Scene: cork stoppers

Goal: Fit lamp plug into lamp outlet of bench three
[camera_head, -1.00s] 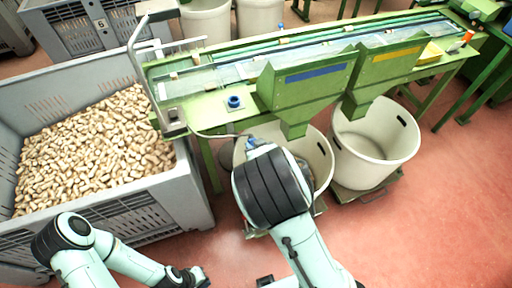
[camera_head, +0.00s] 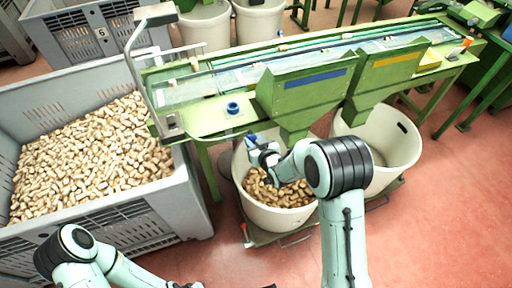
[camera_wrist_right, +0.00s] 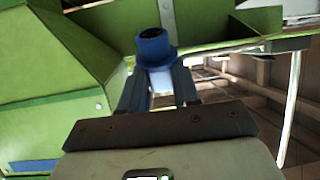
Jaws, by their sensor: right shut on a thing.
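The blue lamp plug (camera_wrist_right: 155,47) is held between the fingers of my right gripper (camera_wrist_right: 158,92) in the right wrist view. In the head view my right gripper (camera_head: 257,145) is at the front edge of the green bench (camera_head: 205,118), above a white bin, with the plug (camera_head: 252,137) at its tip. A thin cable runs from the plug leftward to the bench. The blue round lamp outlet (camera_head: 233,107) sits on the bench top, a little behind and left of the plug, apart from it. Only a dark bit of my left gripper shows at the bottom edge.
A grey crate (camera_head: 185,200) full of corks stands at left. A lamp post (camera_head: 135,70) rises from the bench's left end. Green hoppers (camera_head: 290,105) with blue and yellow labels stand right of the outlet. White bins (camera_head: 248,205) stand below, the near one holding corks.

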